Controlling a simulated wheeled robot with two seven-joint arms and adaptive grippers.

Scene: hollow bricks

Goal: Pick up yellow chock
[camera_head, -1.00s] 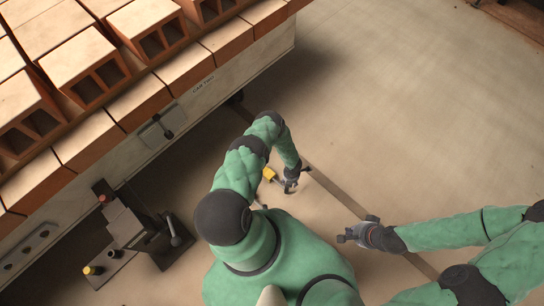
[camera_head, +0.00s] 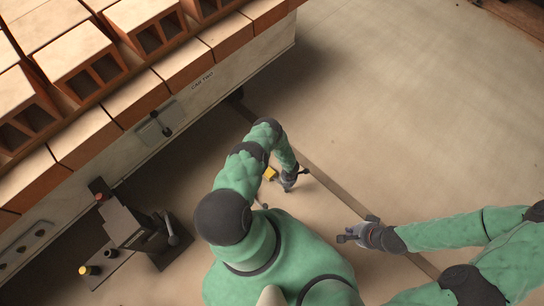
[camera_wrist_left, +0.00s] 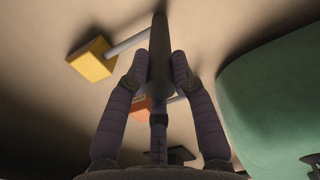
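The yellow chock (camera_head: 270,173) is a small block on the floor, just left of my left gripper (camera_head: 289,181) in the head view. In the left wrist view the yellow chock (camera_wrist_left: 91,59) lies to the left of my left gripper (camera_wrist_left: 160,65), apart from the fingers. A grey rod runs from it towards the fingers, and its far end is hidden. My right gripper (camera_head: 357,228) is open and empty above the floor at the lower right.
An orange block (camera_wrist_left: 141,109) with a rod shows partly behind my left fingers. A pale cart (camera_head: 222,78) loaded with hollow bricks (camera_head: 82,58) fills the upper left. A dark lever mechanism (camera_head: 130,225) stands lower left. The floor (camera_head: 420,110) at right is clear.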

